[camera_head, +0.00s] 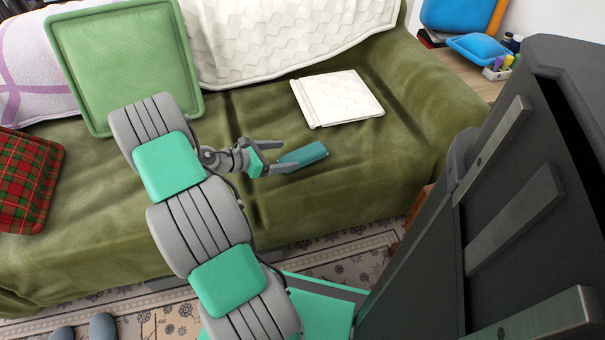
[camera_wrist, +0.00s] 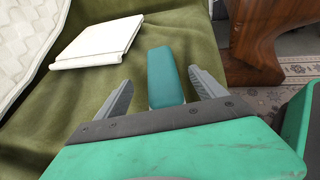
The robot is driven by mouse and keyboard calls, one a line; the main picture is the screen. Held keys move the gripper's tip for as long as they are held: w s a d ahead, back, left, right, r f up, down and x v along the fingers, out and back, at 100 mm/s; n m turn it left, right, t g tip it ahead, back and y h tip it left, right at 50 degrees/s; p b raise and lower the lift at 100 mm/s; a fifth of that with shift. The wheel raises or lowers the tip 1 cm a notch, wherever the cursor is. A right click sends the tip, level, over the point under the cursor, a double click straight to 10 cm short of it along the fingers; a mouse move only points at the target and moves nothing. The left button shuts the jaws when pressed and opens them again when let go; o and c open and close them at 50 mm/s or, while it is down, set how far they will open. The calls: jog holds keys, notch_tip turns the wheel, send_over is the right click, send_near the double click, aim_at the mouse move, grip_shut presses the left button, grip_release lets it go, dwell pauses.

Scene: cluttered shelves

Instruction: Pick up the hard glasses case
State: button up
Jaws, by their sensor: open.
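The hard glasses case is a teal, long, rounded box (camera_head: 304,154) lying on the green sofa seat (camera_head: 350,205). My gripper (camera_head: 283,156) is open, with one finger on each side of the case. In the wrist view the fingers of my gripper (camera_wrist: 165,90) stand apart from the case, with a gap on both sides. Whether the case touches the palm is hidden.
A green cushion (camera_head: 128,62) and a red plaid cushion (camera_head: 27,178) are at left. A white blanket (camera_head: 285,35) covers the backrest. A wooden leg (camera_wrist: 262,40) stands beyond the sofa edge. The seat around the case is clear.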

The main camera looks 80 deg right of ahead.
aim_at(303, 153)
jog(key=b+x, duration=0.3)
jog(key=x, duration=0.5)
jog(key=shift+r, duration=0.1)
jog(key=c, duration=1.5)
